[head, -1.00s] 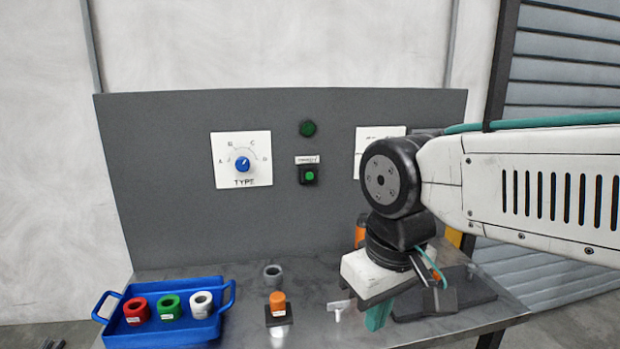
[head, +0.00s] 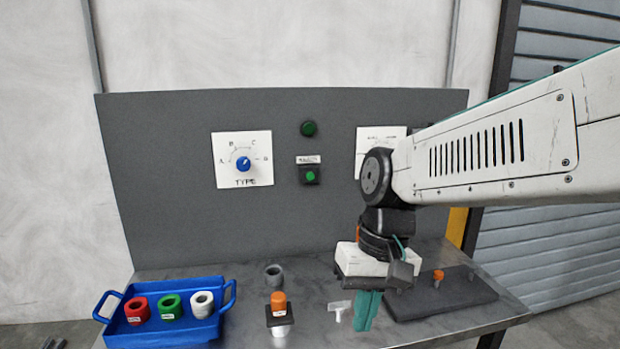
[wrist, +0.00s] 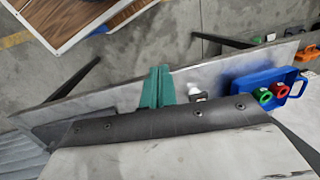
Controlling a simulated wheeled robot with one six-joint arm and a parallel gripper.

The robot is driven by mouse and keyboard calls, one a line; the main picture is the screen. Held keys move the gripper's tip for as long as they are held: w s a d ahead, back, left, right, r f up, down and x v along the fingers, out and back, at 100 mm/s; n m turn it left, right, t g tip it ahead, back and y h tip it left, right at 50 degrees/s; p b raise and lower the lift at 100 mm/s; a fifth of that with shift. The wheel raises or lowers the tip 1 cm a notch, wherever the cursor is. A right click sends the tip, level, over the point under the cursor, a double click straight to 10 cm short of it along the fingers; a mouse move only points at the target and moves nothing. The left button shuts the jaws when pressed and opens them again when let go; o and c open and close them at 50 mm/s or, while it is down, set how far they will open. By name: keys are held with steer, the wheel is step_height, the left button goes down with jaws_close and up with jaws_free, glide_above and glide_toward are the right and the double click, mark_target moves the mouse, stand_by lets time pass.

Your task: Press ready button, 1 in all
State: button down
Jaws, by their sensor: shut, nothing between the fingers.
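The green push button (head: 310,176) sits in a black square housing on the grey upright panel, with a small white label above it. A round dark green lamp or button (head: 308,129) is higher up in the same column. The label text is too blurred to read. My gripper (head: 367,312) points down over the bench, right of and below the button, well apart from it. Its teal fingers are together and empty; they also show in the wrist view (wrist: 157,88).
A blue tray (head: 222,313) holds red, green and white rings at the bench's left. An orange-topped piece (head: 278,302), a grey ring (head: 274,274) and a white T-shaped piece (head: 339,309) stand nearby. A TYPE dial plate (head: 262,147) is left of the button; a dark plate (head: 440,298) lies right.

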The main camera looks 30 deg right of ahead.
mark_target(310, 176)
steer(key=w+m+t+y, duration=0.4)
steer(key=w+m+y, duration=0.35)
steer(key=w, duration=0.65)
steer(key=w+d+r+m+t+h, duration=0.1)
steer(key=w+d+r+m+t, duration=0.2)
steer(key=w+d+m+t, duration=0.2)
steer(key=w+d+r+m+t+h, duration=0.1)
steer(key=w+d+r+m+t, duration=0.2)
steer(key=w, duration=0.6)
steer(key=d+m+t, duration=0.2)
steer(key=d+t, duration=0.1)
steer(key=shift+w+t, duration=0.3)
steer(key=shift+w, duration=0.05)
steer(key=shift+d+r, duration=0.1)
steer(key=w+d, duration=0.2)
steer(key=w, duration=0.6)
steer(key=shift+w+d, duration=0.2)
steer(key=shift+d, duration=0.1)
steer(key=shift+w+d, duration=0.15)
steer(key=shift+w, duration=0.25)
